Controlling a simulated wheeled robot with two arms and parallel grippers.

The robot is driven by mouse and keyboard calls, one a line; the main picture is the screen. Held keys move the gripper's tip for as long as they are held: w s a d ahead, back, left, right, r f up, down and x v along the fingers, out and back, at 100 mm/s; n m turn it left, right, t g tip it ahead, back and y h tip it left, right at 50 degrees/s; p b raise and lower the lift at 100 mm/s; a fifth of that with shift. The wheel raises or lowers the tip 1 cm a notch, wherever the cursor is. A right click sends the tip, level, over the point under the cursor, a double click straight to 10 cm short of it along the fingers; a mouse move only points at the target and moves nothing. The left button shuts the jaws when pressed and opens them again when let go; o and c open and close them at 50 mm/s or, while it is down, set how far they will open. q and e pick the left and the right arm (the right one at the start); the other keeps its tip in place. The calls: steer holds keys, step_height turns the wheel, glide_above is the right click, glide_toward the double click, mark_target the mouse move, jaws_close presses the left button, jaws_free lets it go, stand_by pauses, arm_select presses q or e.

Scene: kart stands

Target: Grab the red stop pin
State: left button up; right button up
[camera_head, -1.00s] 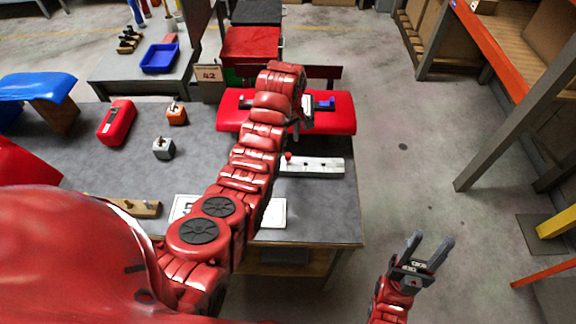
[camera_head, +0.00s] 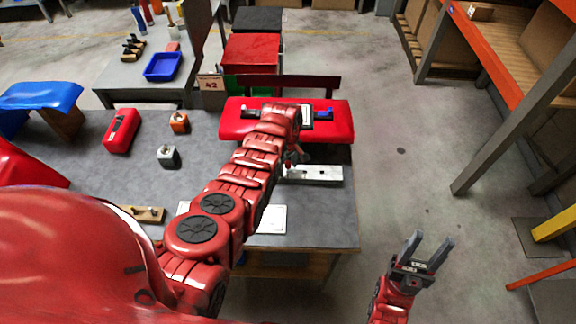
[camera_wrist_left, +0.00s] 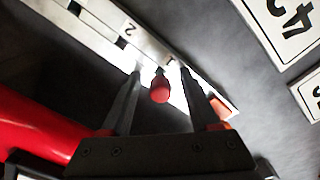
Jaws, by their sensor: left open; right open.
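The red stop pin (camera_wrist_left: 160,88) has a rounded red head and shows between the two fingers of my left gripper (camera_wrist_left: 160,75) in the left wrist view. It stands at the white slotted strip (camera_wrist_left: 100,22), near a printed 2. The fingers are open on either side of the pin, with gaps visible. In the head view the left gripper (camera_head: 295,158) is over the left end of the strip (camera_head: 318,174), and my arm hides the pin there. My right gripper (camera_head: 428,252) is open and empty, out over the floor at the right.
A red padded piece (camera_head: 240,120) lies behind the strip on the grey table (camera_head: 310,220). White number cards (camera_wrist_left: 285,22) lie near the strip. A red box (camera_head: 121,131) and two small blocks, orange (camera_head: 180,123) and grey (camera_head: 168,157), stand to the left.

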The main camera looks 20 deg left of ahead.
arm_select(q)
jaws_close()
steer(key=shift+r, duration=0.2)
stand_by(0.6)
